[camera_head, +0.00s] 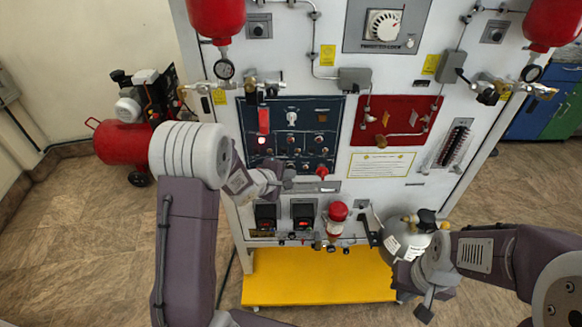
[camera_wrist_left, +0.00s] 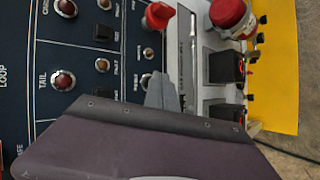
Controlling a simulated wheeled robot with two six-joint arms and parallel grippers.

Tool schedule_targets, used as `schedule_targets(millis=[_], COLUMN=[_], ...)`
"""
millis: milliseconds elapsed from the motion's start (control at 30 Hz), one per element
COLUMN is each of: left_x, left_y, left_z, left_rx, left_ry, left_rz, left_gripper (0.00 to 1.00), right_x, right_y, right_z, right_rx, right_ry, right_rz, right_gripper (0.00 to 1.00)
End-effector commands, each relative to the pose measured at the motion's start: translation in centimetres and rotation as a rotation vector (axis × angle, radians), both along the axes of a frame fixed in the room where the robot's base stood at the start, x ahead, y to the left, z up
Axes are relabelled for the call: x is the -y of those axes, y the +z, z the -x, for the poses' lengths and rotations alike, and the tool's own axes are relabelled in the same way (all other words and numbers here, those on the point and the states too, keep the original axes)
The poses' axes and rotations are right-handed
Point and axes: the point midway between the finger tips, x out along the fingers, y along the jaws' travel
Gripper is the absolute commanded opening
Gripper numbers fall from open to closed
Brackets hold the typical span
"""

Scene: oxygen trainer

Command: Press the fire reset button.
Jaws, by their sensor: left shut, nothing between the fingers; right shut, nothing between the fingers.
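The dark blue fire panel (camera_head: 330,112) is on the white trainer board, with several small buttons and lamps. In the left wrist view it fills the left side, with red round lamps or buttons such as the one marked TAIL (camera_wrist_left: 63,80). I cannot read which control is the fire reset button. A red knob (camera_head: 322,171) stands at the panel's lower right; it also shows in the left wrist view (camera_wrist_left: 158,15). My left gripper (camera_head: 287,184) is shut and empty in front of the panel's lower edge; contact cannot be told. My right gripper (camera_head: 427,303) is shut and empty at lower right.
A dark red panel (camera_head: 394,121) is right of the blue one. Below are black switch boxes (camera_head: 304,215), a red-topped valve (camera_head: 338,211) and a grey gas bottle (camera_head: 405,242). A yellow base (camera_head: 318,276) sticks out at the bottom. A red compressor (camera_head: 122,141) stands at left.

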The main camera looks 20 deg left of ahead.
Motion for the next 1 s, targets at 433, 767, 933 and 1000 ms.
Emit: schedule_targets(millis=[433,767,933,1000], left_x=[-0.05,-0.16,-0.21,-0.23], left_y=[0.04,0.05,0.03,0.04], left_z=[-0.21,-0.54,-0.70,-0.77], left_rx=[0.000,0.001,0.000,0.000], left_ry=[0.000,0.000,0.001,0.001], left_rz=[0.000,0.000,0.001,0.001], left_gripper=[0.00,0.00,0.00,0.00], right_x=[-0.01,0.00,0.00,0.00], right_y=[0.24,0.63,0.85,0.92], right_z=[0.00,0.01,0.00,0.00], right_rx=[0.000,0.000,0.000,0.000], right_ry=[0.000,0.000,0.000,0.000], right_rz=[0.000,0.000,0.000,0.000], right_gripper=[0.00,0.00,0.00,0.00])
